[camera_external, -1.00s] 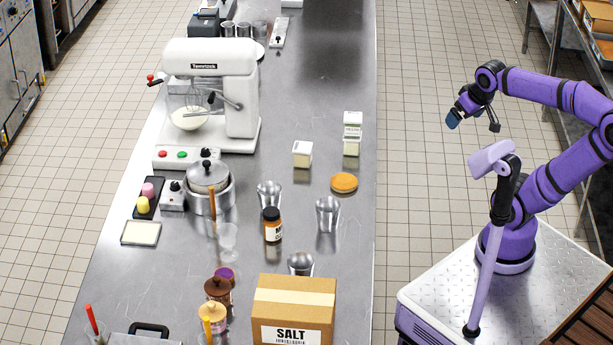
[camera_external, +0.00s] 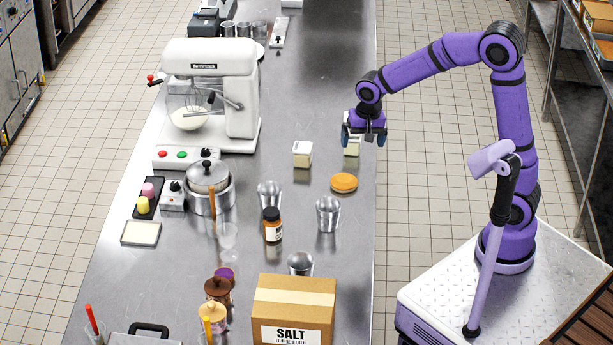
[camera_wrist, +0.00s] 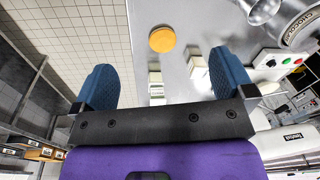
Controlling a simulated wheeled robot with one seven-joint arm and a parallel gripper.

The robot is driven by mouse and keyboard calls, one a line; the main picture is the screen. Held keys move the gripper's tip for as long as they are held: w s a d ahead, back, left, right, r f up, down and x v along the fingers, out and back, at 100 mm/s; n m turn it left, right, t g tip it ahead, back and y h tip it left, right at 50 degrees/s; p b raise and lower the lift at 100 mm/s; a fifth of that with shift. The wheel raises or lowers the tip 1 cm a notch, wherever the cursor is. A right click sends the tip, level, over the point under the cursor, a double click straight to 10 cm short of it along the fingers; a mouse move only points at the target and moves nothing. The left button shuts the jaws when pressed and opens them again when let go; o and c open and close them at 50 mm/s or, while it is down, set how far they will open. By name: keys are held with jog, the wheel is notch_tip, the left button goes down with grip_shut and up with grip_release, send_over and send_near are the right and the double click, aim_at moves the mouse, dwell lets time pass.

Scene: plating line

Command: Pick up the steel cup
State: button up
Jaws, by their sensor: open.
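Several steel cups stand on the steel counter. One steel cup (camera_external: 328,214) is right of the brown jar, another steel cup (camera_external: 269,194) is behind the jar, and a third steel cup (camera_external: 300,264) is behind the salt box. Further steel cups (camera_external: 236,30) stand at the far end. I cannot tell which one the task means. My gripper (camera_external: 364,138) is open and empty above the counter's right edge, behind the orange disc and away from these cups. In the wrist view its blue fingers (camera_wrist: 160,88) are spread, and a steel cup (camera_wrist: 262,10) shows at the top right.
A brown jar (camera_external: 273,226) stands between the cups. The salt box (camera_external: 294,310) is at the front. The white mixer (camera_external: 210,90) is at the left. The counter's far right part (camera_external: 325,70) is clear.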

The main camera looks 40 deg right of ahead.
jog(key=m+g, duration=0.1)
jog(key=m, duration=0.1)
send_over(328, 207)
jog(key=s+a, duration=0.2)
jog(key=s, duration=0.1)
notch_tip(328, 207, down, 11)
jog(key=shift+h, duration=0.3)
jog(key=shift+w+f, duration=0.2)
jog(key=shift+f, duration=2.6)
jog(key=shift+w+f, duration=0.15)
jog(key=shift+f, duration=2.65)
jog(key=c, duration=0.9)
